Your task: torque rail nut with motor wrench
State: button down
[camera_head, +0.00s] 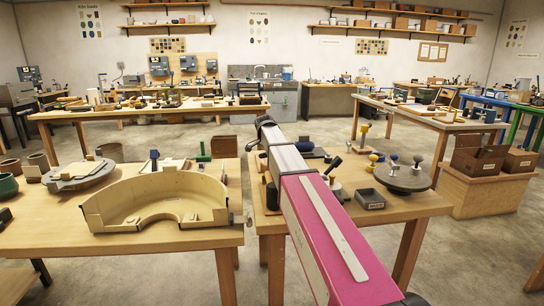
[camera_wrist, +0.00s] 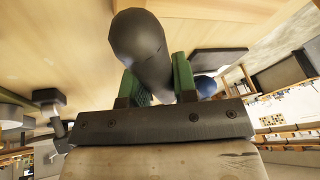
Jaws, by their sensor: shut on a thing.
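In the wrist view my gripper (camera_wrist: 158,82) has its green-padded fingers closed on a thick dark grey, round-ended cylinder. This looks like the motor wrench (camera_wrist: 140,45). The cylinder sticks out past the fingers and covers much of the gap between them. Pale wood lies beyond it. In the head view my pink and white arm reaches over the right worktable (camera_head: 400,208), and my gripper cannot be made out there. I cannot pick out the rail nut in either view.
The left worktable (camera_head: 140,240) holds a beige curved tray (camera_head: 150,207) and a grey round wheel (camera_head: 80,175). The right worktable carries a grey disc (camera_head: 402,178) with knobs and a small metal box (camera_head: 370,199). A blue ball (camera_wrist: 206,86) shows beside the fingers.

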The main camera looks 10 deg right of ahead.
jog(key=shift+a+r, duration=0.1)
jog(key=shift+r, duration=1.85)
jog(key=shift+s, duration=0.3)
jog(key=s+d+f+n+y, duration=0.2)
jog(key=s+d+n+y, duration=0.2)
jog(key=d+n, duration=0.6)
jog(key=shift+s+d+n+t+y, duration=0.2)
jog(key=shift+s+n+t+y, duration=0.1)
jog(key=shift+s+n, duration=0.85)
jog(key=shift+s+f, duration=0.1)
jog(key=shift+f, duration=0.15)
